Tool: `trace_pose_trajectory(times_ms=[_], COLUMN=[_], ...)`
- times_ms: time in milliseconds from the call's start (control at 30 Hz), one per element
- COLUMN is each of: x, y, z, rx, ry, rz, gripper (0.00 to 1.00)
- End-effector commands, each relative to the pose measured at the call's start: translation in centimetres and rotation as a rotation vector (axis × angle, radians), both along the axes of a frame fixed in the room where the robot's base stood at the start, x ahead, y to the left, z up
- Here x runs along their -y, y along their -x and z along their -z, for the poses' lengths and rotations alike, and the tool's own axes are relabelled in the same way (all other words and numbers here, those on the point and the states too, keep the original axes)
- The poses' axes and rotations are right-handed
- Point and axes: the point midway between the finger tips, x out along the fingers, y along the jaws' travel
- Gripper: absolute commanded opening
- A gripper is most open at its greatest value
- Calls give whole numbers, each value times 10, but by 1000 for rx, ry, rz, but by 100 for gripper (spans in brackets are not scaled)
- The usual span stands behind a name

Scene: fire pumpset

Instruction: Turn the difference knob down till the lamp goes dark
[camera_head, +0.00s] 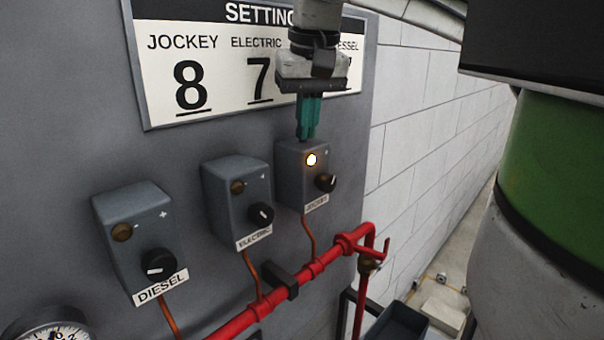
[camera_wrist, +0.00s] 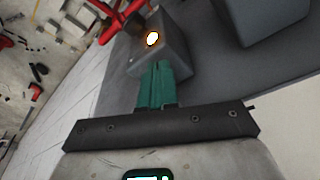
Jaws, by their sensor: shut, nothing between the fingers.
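Three grey switch boxes are on the panel, each with a lamp and a black knob. The right box (camera_head: 290,185), labelled JOCKEY, has a lit lamp (camera_head: 311,159) and a black knob (camera_head: 326,182). The lamp also glows in the wrist view (camera_wrist: 152,38). The ELECTRIC knob (camera_head: 262,214) and DIESEL knob (camera_head: 158,263) sit below dark brown lamps. No knob is labelled "difference". My gripper (camera_head: 306,136) has teal fingers, shut and empty, pointing down at the top of the JOCKEY box; contact is unclear. In the wrist view the fingers (camera_wrist: 151,70) overlap that box.
A SETTINGS sign (camera_head: 215,75) shows JOCKEY 8 and ELECTRIC 7; my arm hides most of the DIESEL number. A red pipe (camera_head: 285,287) runs below the boxes, with a gauge (camera_head: 48,330) at lower left. A block wall (camera_head: 430,120) stands right of the panel.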

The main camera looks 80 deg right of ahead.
Motion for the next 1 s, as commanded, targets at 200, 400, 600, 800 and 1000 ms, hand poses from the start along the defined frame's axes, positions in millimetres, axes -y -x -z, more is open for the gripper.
trace_pose_trajectory(times_ms=[200,400,600,800,1000], x=[1,2,4,4,-1], y=[0,2,4,5,8], z=[-2,-2,-2,-1,-2], rx=[3,5,3,3,3], ry=[2,1,2,4,3], rz=[0,1,2,4,3], gripper=[0,0,0,0,0])
